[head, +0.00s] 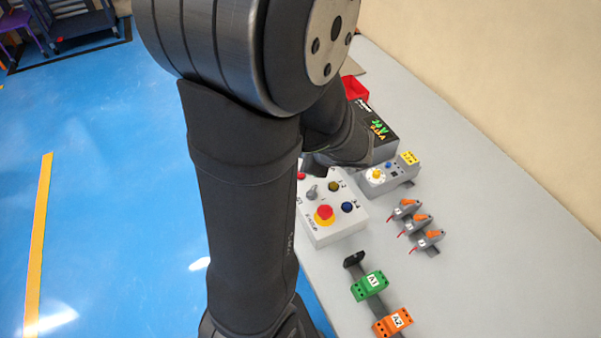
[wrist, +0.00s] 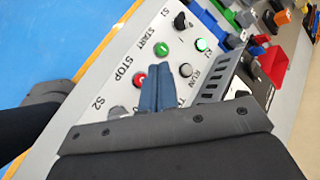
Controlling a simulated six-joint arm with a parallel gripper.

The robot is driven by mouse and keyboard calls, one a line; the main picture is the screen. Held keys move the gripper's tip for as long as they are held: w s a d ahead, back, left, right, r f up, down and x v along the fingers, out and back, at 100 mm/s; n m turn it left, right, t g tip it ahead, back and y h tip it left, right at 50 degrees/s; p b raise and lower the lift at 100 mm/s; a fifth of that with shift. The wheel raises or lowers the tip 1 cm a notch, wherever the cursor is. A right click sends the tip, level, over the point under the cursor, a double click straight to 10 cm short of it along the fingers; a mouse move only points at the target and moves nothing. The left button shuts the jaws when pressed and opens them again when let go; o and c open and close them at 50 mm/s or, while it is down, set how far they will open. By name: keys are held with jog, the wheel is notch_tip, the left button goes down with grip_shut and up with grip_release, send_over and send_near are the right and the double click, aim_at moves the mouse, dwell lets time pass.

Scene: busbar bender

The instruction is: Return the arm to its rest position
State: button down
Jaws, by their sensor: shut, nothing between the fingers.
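My arm (head: 240,190) stands bent in the middle of the head view and hides my gripper there. In the wrist view my gripper (wrist: 147,88) is shut and empty. Its fingertips show over a white control panel (wrist: 152,47) with START, STOP and RUN labels. I cannot tell whether the fingers touch the panel.
On the grey bench (head: 490,260) stand a control box (head: 325,230) with a red knob (head: 324,213), a grey unit (head: 392,178), several orange-levered clamps (head: 410,226), a green block (head: 369,286) and an orange block (head: 392,321). A red bin (head: 355,88) sits behind. The blue floor is open at left.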

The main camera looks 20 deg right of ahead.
jog(key=shift+f, duration=0.85)
notch_tip(320, 180, up, 6)
jog(key=shift+f, duration=0.25)
